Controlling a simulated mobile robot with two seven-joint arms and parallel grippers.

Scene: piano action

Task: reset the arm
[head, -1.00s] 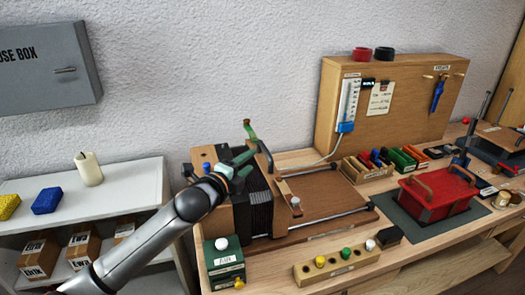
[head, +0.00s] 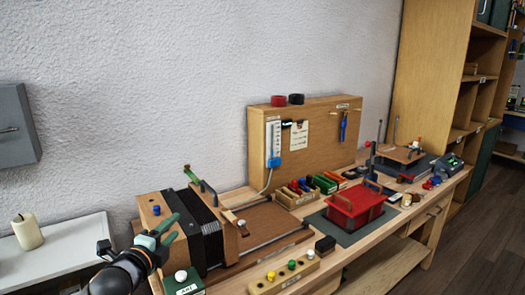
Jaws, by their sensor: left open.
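My left gripper (head: 160,231) is in the lower left of the head view, with its arm coming in from the bottom left. Its teal-tipped fingers are open and look empty. It is in front of the left wooden end of a black bellows device (head: 207,240) on the workbench; I cannot tell whether it touches it. A green lever (head: 193,176) stands on top of the device's frame. My right gripper is not in view.
A green box with a white knob (head: 182,277) is close to my left gripper. A candle (head: 27,232) stands on the white shelf at left.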

